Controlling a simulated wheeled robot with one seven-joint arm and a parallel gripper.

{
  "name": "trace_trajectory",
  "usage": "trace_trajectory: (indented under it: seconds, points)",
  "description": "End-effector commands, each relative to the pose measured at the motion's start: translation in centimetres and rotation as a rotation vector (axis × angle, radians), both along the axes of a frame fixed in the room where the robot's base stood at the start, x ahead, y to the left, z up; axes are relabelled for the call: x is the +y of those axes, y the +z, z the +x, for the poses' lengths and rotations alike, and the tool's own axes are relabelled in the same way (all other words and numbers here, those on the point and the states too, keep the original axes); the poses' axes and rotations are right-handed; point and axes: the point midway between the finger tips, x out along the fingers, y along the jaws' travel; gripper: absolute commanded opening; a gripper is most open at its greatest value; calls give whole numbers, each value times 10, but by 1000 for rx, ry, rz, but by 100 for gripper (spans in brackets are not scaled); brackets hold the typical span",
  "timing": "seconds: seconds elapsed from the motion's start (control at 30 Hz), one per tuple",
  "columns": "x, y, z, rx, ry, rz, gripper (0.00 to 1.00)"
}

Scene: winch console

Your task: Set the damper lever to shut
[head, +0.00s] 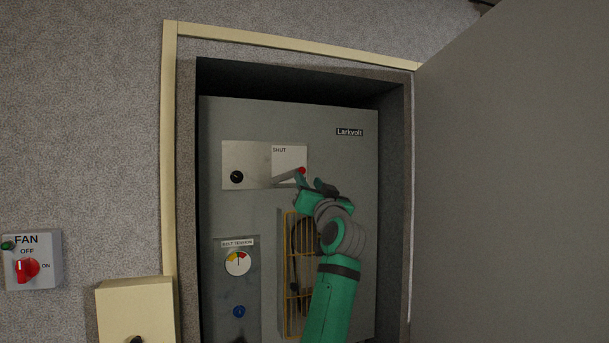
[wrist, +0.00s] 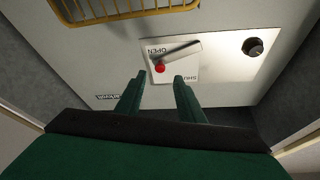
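The damper lever (wrist: 180,52) is a grey bar with a red knob (wrist: 158,68) at its free end, on a white plate (wrist: 215,55) marked OPEN and SHUT. In the wrist view, the knob lies between the OPEN mark and the SHUT mark. In the head view, the red knob (head: 301,170) points right and slightly up from the lever's left end. SHUT is at the plate's top left; OPEN is hidden there. My gripper (wrist: 159,76) is open, its two fingers apart, with the knob showing between the tips. I cannot tell whether either finger touches it.
A black knob (head: 237,177) sits left of the lever. Below are a yellow wire guard (head: 289,265), a belt tension gauge (head: 238,262) and a blue knob (head: 239,311). The recess frame surrounds the panel. A large grey door (head: 510,180) stands at right; a fan switch (head: 28,268) is far left.

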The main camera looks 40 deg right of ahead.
Motion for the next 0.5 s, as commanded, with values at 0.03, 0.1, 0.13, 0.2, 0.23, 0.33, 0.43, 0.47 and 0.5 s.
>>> trace_trajectory:
  seconds: [0.03,0.1,0.13,0.2,0.23,0.33,0.43,0.47,0.5]
  points:
    - [-2,4,7,1,2,1,35]
    - [-6,7,16,0,1,2,35]
    - [-7,9,20,1,1,2,35]
    - [-10,12,28,1,1,1,35]
    - [-11,13,31,2,1,1,35]
    - [-15,17,41,1,1,1,35]
    - [-19,21,47,0,-1,0,35]
    - [-20,21,49,0,-1,0,35]
    - [-20,22,51,1,-2,1,35]
